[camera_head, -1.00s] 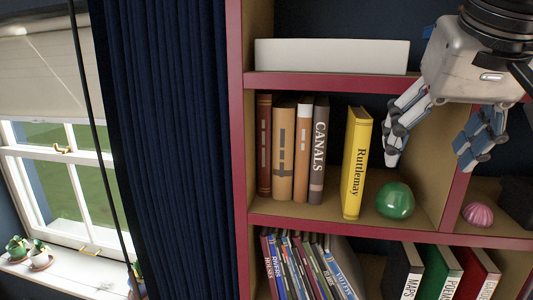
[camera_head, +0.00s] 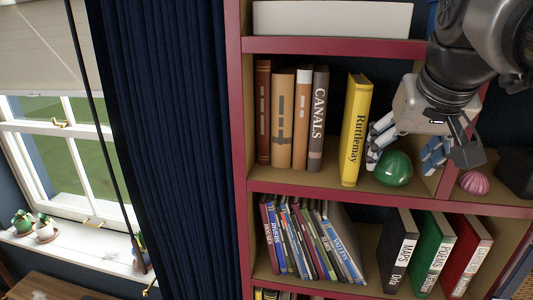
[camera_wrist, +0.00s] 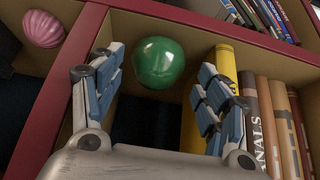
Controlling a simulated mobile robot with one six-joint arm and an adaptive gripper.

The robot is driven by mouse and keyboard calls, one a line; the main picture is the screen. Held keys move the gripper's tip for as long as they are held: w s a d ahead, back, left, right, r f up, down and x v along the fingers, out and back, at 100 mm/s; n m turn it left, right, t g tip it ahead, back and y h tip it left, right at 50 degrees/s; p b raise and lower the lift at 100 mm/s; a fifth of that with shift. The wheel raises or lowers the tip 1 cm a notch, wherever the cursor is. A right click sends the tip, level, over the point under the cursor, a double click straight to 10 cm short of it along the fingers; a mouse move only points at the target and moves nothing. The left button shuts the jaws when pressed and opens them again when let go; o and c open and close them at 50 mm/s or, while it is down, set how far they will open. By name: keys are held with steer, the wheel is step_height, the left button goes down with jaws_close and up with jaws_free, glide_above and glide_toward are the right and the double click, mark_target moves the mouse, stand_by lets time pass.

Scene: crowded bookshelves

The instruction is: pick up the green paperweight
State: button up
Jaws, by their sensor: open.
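The green paperweight (camera_head: 394,168) is a glossy, rounded lump on the middle shelf, right of the yellow Ruttlemay book. In the wrist view the paperweight (camera_wrist: 159,62) shows at the top centre, just beyond and between my fingertips. My gripper (camera_head: 408,150) is open and empty, with one finger on each side of the paperweight in the head view. In the wrist view my gripper (camera_wrist: 160,78) has its fingers spread wide, and a gap shows between each finger and the paperweight. I cannot tell how far the fingertips reach past its near side.
The yellow book (camera_head: 355,130) stands close to my left finger, with several brown books (camera_head: 284,120) left of it. A red divider (camera_head: 449,165) stands to the right, with a pink shell-like object (camera_head: 473,183) beyond it. A red shelf board (camera_head: 400,45) runs above.

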mark_target(399, 159)
steer(key=x, duration=0.4)
steer(key=shift+w+d, duration=0.2)
steer(key=shift+s, duration=0.1)
steer(key=shift+c, duration=0.4)
steer(key=c, duration=1)
steer(key=shift+c, duration=0.2)
